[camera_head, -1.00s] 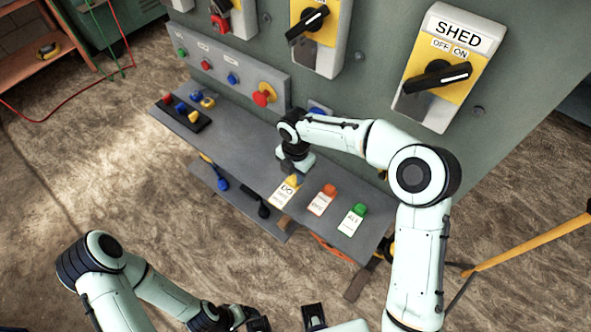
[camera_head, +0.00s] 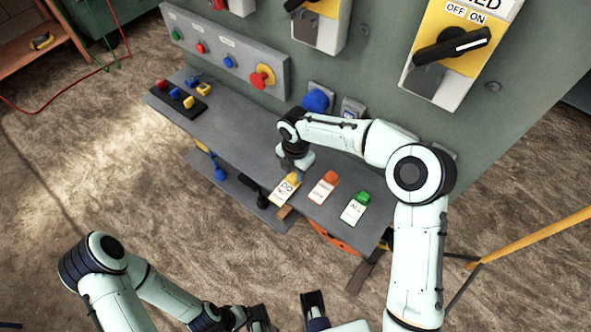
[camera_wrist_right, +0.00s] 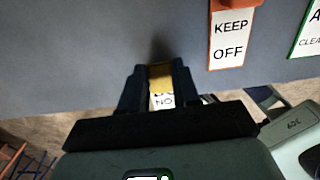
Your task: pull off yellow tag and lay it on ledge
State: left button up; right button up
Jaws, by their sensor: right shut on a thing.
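The yellow tag (camera_head: 283,192) is a white card with black print and a yellow top. My right gripper (camera_head: 294,172) is shut on its yellow top. In the right wrist view, the yellow part (camera_wrist_right: 160,76) shows between the fingers of the right gripper (camera_wrist_right: 157,72), and part of the card's print shows below. In the head view the tag overlaps the front edge of the grey ledge (camera_head: 235,132); I cannot tell whether it touches the ledge. My left gripper (camera_head: 287,309) is open and empty at the bottom edge of the head view.
An orange tag (camera_head: 322,188) and a green tag (camera_head: 354,208) are to the right of the yellow one. A black block with coloured pieces (camera_head: 182,98) stands on the ledge's left end. The ledge between is clear. A red knob (camera_head: 262,77) juts from the panel above.

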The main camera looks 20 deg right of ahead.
jog(key=shift+f, duration=0.5)
jog(key=o, duration=1.1)
jog(key=shift+r, duration=0.1)
notch_tip(320, 180, up, 13)
jog(key=p, duration=0.1)
